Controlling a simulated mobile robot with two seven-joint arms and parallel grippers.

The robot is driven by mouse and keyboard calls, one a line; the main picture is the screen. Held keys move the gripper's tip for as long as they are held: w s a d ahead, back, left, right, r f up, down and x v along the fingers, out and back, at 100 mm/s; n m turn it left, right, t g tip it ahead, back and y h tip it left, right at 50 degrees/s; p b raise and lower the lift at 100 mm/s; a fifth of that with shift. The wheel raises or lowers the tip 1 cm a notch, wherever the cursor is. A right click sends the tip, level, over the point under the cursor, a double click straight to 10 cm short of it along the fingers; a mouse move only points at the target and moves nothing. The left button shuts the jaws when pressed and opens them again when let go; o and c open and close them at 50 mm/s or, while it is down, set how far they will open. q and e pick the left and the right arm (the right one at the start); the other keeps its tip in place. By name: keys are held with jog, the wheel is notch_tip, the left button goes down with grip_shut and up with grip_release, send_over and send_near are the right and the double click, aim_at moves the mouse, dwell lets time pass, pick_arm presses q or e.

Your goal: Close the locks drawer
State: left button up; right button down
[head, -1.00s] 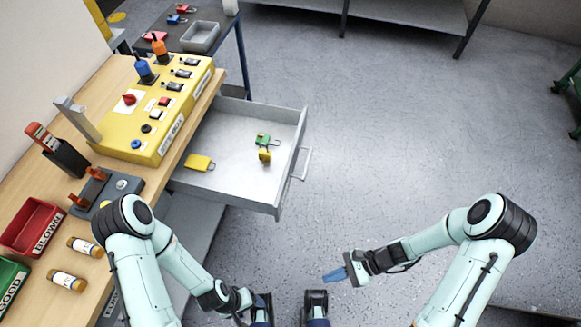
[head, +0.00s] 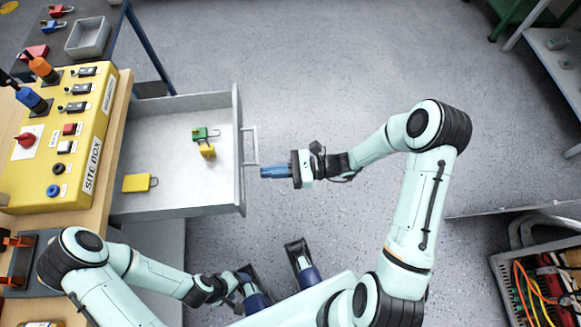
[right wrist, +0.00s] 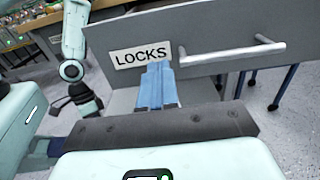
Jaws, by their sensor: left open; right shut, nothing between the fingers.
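The locks drawer (head: 241,120) is pulled out from under the workbench in the head view. Several padlocks lie inside, among them a yellow one (head: 136,183) and a green one (head: 201,134). Its front bears a LOCKS label (right wrist: 141,55) and a bar handle (right wrist: 232,52), which also shows in the head view (head: 254,147). My left gripper (head: 243,279) is open, low near my base.
The bench carries a yellow site box (head: 60,140). A side table behind holds a grey bin (head: 88,37) and padlocks. A crate with cables (head: 535,290) stands at the lower right. The floor right of the drawer is clear.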

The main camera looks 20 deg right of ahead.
pick_arm(q)
jog(key=shift+w+f, duration=0.1)
pick_arm(e)
jog(key=shift+x, duration=2.35)
jog(key=shift+a, duration=0.25)
jog(key=b, duration=0.3)
send_near(134, 189)
jog(key=r, duration=0.1)
jog(key=a+r, duration=0.1)
jog(key=shift+w+a+r, duration=0.1)
jog(key=shift+r, duration=0.2)
jog(key=b+x, duration=0.2)
jog(key=x, duration=0.5)
jog(key=shift+w+a, duration=0.1)
jog(key=shift+a, duration=0.25)
jog(key=shift+w+a, duration=0.2)
jog(key=shift+a, duration=0.35)
pick_arm(q)
jog(key=w+a+f+t, duration=0.1)
jog(key=w+f, duration=0.3)
jog(key=f, duration=0.1)
jog(key=shift+a+t+y, duration=0.15)
jog(key=shift+t+y, duration=0.15)
jog(key=shift+y, duration=0.1)
pick_arm(e)
jog(key=shift+r, duration=0.2)
jog(key=shift+a+r, duration=0.1)
jog(key=shift+r, duration=0.05)
